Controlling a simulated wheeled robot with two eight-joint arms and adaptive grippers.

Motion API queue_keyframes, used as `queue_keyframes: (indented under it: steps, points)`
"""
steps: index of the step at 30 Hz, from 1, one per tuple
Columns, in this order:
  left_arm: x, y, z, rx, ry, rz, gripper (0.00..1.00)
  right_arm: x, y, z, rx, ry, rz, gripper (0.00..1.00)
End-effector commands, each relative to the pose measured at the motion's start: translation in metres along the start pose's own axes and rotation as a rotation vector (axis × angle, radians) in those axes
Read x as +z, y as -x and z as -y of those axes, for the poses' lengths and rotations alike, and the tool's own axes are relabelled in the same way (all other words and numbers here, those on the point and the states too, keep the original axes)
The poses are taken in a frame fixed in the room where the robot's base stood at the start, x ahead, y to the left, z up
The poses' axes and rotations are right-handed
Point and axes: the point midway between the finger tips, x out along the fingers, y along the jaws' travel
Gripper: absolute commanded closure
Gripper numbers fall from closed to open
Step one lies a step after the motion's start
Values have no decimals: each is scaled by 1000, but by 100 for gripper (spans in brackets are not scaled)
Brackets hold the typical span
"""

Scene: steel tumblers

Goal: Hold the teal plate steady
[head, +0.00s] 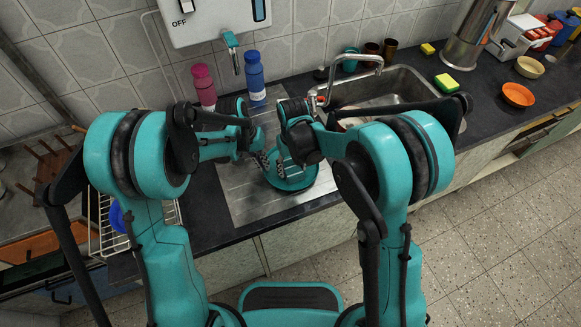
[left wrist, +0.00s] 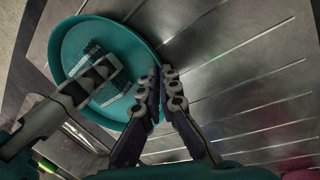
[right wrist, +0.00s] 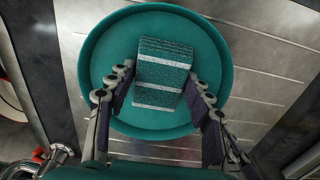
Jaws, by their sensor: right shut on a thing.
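The teal plate (head: 309,178) lies flat on the steel drainboard. It also shows in the left wrist view (left wrist: 125,42) and the right wrist view (right wrist: 105,50). A dark green scrubbing block with pale stripes (right wrist: 163,68) is on the plate. My right gripper (right wrist: 160,84) is shut on this block, one finger on each side, over the plate. My left gripper (left wrist: 161,84) has its fingertips close together across the plate's rim, one inside and one outside; the exact contact is hidden. In the head view my arms cover part of the plate.
The sink (head: 400,88) with its faucet is to the right of the drainboard. A pink bottle (head: 204,86) and a blue bottle (head: 255,77) stand behind. A yellow-green sponge (head: 446,83) and an orange bowl (head: 518,95) are farther right. A wire rack (head: 108,240) is at the left.

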Motion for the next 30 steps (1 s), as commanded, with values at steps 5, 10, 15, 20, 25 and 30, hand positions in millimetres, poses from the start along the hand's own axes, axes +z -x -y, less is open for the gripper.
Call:
queue_keyframes:
  steps: [5,10,15,20,25,30]
  points:
    - [1,0,1,-2,1,2,100,0,-2,-4,8,-4,1,76]
    - [1,1,1,-2,1,2,100,-4,-2,-4,8,-5,0,76]
    - [1,0,1,-1,1,3,100,-19,-1,-4,7,-4,-1,76]
    - [1,0,1,-1,1,3,100,-33,0,-4,6,-4,-1,76]
    - [1,0,1,-1,0,2,100,-36,1,-4,5,-3,-1,76]
    - [1,0,1,-1,0,2,100,-36,1,-3,5,-3,0,76]
